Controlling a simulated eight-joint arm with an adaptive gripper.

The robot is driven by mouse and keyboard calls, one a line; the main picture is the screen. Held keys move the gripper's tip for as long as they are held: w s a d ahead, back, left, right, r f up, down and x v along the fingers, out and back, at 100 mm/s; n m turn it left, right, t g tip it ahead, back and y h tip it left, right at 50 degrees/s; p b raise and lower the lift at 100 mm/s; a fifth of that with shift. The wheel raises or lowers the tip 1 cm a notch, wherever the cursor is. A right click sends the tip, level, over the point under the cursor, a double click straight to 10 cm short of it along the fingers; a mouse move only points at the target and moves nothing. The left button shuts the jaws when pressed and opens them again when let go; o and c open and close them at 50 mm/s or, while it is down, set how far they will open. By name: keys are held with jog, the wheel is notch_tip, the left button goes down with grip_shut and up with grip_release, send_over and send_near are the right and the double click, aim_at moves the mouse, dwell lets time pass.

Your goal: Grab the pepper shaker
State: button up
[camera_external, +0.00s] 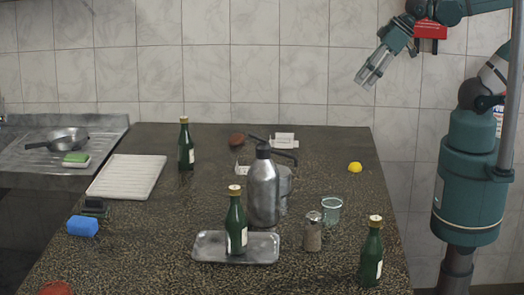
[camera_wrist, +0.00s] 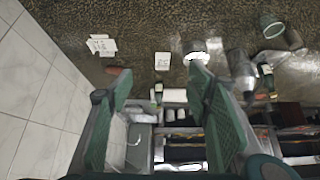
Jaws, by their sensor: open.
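The pepper shaker (camera_external: 313,234) stands upright on the dark speckled counter in the external view. It has a silver cap and a brownish body. It is just left of and in front of a clear glass cup (camera_external: 331,209). I cannot pick it out surely in the wrist view. My gripper (camera_external: 366,82) is high above the counter's right back side, in front of the tiled wall, well up and away from the shaker. In the wrist view my gripper (camera_wrist: 160,80) has its green-padded fingers spread, with nothing between them.
A large metal flask (camera_external: 263,190) stands left of the shaker. One green bottle (camera_external: 371,252) is at its right front, another (camera_external: 236,225) on a metal tray (camera_external: 210,253). A lemon (camera_external: 355,167) lies near the right edge. The counter's back right is mostly clear.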

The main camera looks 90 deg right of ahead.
jog(key=w+a+m+g+y, duration=0.15)
jog(key=w+a+m, duration=0.25)
jog(key=w+a, duration=0.6)
jog(key=m+g+b, duration=0.2)
jog(key=m+g, duration=0.2)
jog(key=m, duration=0.2)
send_over(314, 212)
jog(key=w+d, duration=0.2)
jog(key=d, duration=1.3)
notch_tip(314, 212, down, 11)
jog(key=a+f+m, duration=0.1)
jog(key=a+f, duration=0.2)
jog(key=a, duration=0.2)
jog(key=s+a+f+m+g+h, duration=0.1)
jog(key=a+f, duration=0.3)
jog(key=a, duration=0.1)
jog(key=a+f+m, duration=0.1)
jog(key=a+f, duration=0.2)
jog(key=a, duration=0.1)
jog(key=shift+s+a+f+m+g+h, duration=0.25)
jog(key=shift+s+a+f+m+g, duration=0.05)
jog(key=shift+s+a+f+g, duration=0.1)
jog(key=shift+s+a+f, duration=0.1)
jog(key=shift+a+f, duration=0.1)
